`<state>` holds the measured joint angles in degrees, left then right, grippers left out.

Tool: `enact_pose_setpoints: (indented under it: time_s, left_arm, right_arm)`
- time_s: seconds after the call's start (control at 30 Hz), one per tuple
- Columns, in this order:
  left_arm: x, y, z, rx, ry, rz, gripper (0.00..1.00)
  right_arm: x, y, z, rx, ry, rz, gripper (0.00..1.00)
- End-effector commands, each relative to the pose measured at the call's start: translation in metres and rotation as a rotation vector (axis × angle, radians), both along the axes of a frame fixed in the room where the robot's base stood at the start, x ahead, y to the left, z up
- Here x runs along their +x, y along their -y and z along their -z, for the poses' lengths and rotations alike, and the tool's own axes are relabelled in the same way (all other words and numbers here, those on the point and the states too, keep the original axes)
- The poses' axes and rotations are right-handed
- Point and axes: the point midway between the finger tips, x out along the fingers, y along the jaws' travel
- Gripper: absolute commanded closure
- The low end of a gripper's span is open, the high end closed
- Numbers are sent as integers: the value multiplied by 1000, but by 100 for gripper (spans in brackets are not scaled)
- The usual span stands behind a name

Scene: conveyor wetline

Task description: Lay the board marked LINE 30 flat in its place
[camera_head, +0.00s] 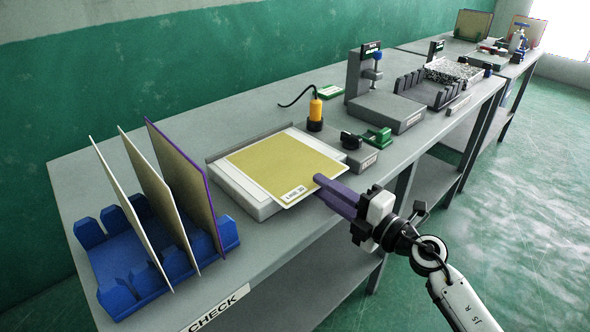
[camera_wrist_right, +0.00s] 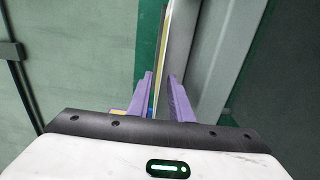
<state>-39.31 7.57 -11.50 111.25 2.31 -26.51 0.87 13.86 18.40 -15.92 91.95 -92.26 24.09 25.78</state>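The board marked LINE 30 (camera_head: 285,165) is olive yellow with a pale border and a label at its near corner. It lies about level over a white block-like stand (camera_head: 236,190) on the bench, and its near edge juts past the stand's front. I cannot tell whether it touches the stand everywhere. My right gripper (camera_head: 322,186) has purple fingers at the board's near right edge. In the right wrist view the fingers (camera_wrist_right: 160,80) stand a little apart, with the thin board edge (camera_wrist_right: 159,60) running between them. My left gripper is not in view.
A blue rack (camera_head: 113,264) holds three upright boards at the left. A grey stand (camera_head: 385,112) is farther along. The bench's front edge is near.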

Motion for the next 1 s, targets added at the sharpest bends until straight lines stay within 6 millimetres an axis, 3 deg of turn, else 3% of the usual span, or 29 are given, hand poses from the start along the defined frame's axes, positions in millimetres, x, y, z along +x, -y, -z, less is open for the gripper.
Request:
enact_pose_setpoints:
  time_s: [0.6,1.0]
  left_arm:
    - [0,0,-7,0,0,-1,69]
    - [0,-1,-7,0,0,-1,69]
  right_arm:
    - [-30,23,0,-1,0,0,81]
    - [-34,27,0,-1,1,0,81]
